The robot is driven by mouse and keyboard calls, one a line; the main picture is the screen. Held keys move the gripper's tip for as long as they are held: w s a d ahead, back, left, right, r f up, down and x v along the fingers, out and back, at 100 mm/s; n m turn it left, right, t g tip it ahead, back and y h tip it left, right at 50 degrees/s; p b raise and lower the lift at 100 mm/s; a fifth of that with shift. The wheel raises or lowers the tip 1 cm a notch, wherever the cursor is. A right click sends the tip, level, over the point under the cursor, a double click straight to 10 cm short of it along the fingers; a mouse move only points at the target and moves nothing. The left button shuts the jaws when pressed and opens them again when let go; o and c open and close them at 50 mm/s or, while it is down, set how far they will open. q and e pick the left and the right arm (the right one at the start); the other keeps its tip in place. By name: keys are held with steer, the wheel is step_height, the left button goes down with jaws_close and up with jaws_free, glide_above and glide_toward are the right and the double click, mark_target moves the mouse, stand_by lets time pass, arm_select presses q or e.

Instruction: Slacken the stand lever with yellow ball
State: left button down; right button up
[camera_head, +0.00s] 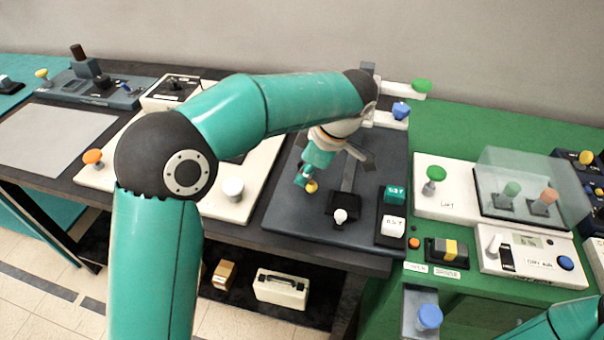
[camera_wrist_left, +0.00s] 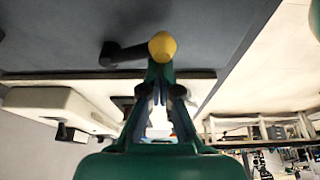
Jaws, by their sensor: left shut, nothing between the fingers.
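The yellow ball (camera_head: 312,186) is the tip of the stand lever. In the left wrist view the ball (camera_wrist_left: 162,46) shows clearly, with the dark lever arm (camera_wrist_left: 122,53) running left from it over a dark grey surface. My left gripper (camera_head: 304,180) points down at the ball in the head view. Its fingers (camera_wrist_left: 162,72) are shut with nothing between them, and the tips are right at the ball. I cannot tell whether they touch it. The lever's arm is mostly hidden by my gripper in the head view.
The dark grey board (camera_head: 290,215) also bears a black block with a white knob (camera_head: 340,216), and dark green and white buttons (camera_head: 393,227). A green knob (camera_head: 422,86) and a blue knob (camera_head: 401,110) stand behind. A control panel with a clear cover (camera_head: 520,172) is to the right.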

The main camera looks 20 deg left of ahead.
arm_select(q)
steer(key=shift+d, duration=0.15)
steer(key=shift+w+d+r, duration=0.1)
steer(key=shift+d+r, duration=0.1)
steer(key=shift+r, duration=0.3)
steer(key=v, duration=1)
steer(key=shift+r, duration=0.45)
